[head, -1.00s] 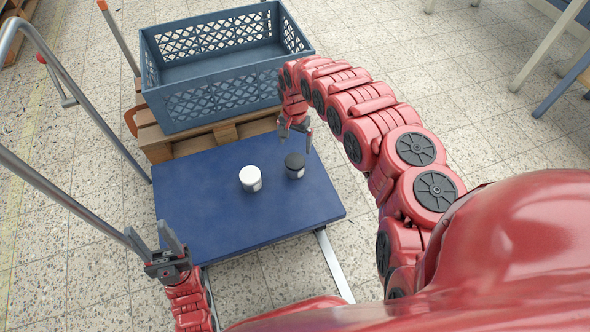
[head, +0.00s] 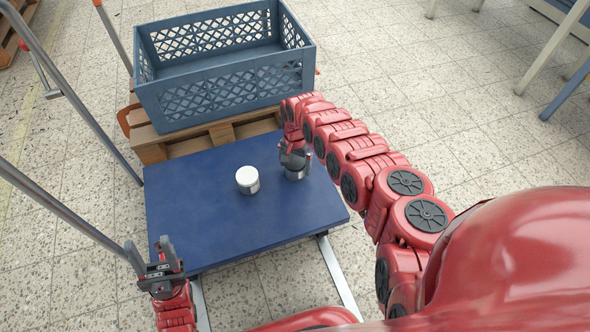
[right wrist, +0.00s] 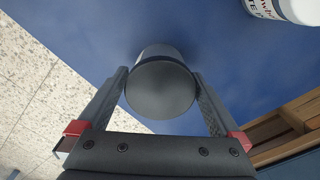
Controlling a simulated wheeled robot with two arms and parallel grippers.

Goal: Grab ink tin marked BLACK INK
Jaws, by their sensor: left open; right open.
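The dark-lidded tin (head: 295,174) stands upright on the blue platform (head: 200,225), mostly hidden by my right gripper (head: 295,162) in the head view. In the right wrist view its dark round lid (right wrist: 160,90) lies between the open fingers of my right gripper (right wrist: 163,95), one on each side. I cannot tell whether the fingers touch it, and no label on it is readable. A white-lidded tin (head: 247,180) stands to its left; part of its label shows in the right wrist view (right wrist: 285,8). My left gripper (head: 160,252) is open and empty near the platform's front left corner.
A blue-grey crate (head: 225,101) stands on a wooden pallet (head: 200,140) behind the platform. Grey metal rails (head: 75,100) run along the left. The platform is clear left of and in front of the tins. Tiled floor (head: 470,130) lies open to the right.

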